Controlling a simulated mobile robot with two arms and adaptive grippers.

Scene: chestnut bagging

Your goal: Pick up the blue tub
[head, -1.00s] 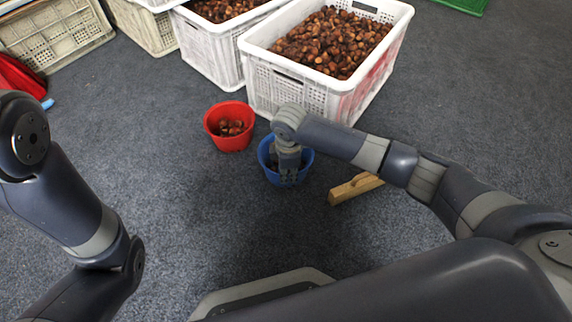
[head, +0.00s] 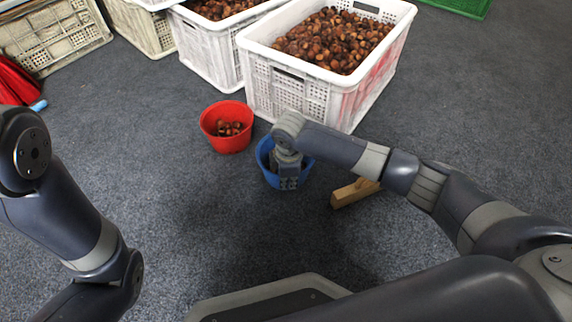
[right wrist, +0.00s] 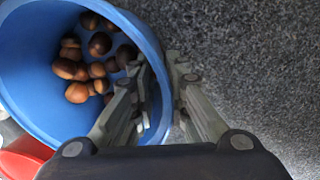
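The blue tub (head: 266,172) stands upright on the carpet in the head view, with chestnuts inside. In the right wrist view the blue tub (right wrist: 28,62) fills the left side, with several chestnuts (right wrist: 90,68) at its bottom. My right gripper (head: 289,184) reaches down at the tub's near right side. In the right wrist view my right gripper (right wrist: 163,66) straddles the tub wall, one finger inside and one outside, with a gap between them. My left arm shows at the left; its gripper is out of view.
A red tub (head: 228,113) with chestnuts stands close to the left of the blue tub. A white crate (head: 290,95) full of chestnuts stands behind. A wooden block (head: 353,192) lies to the right. The carpet in front is clear.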

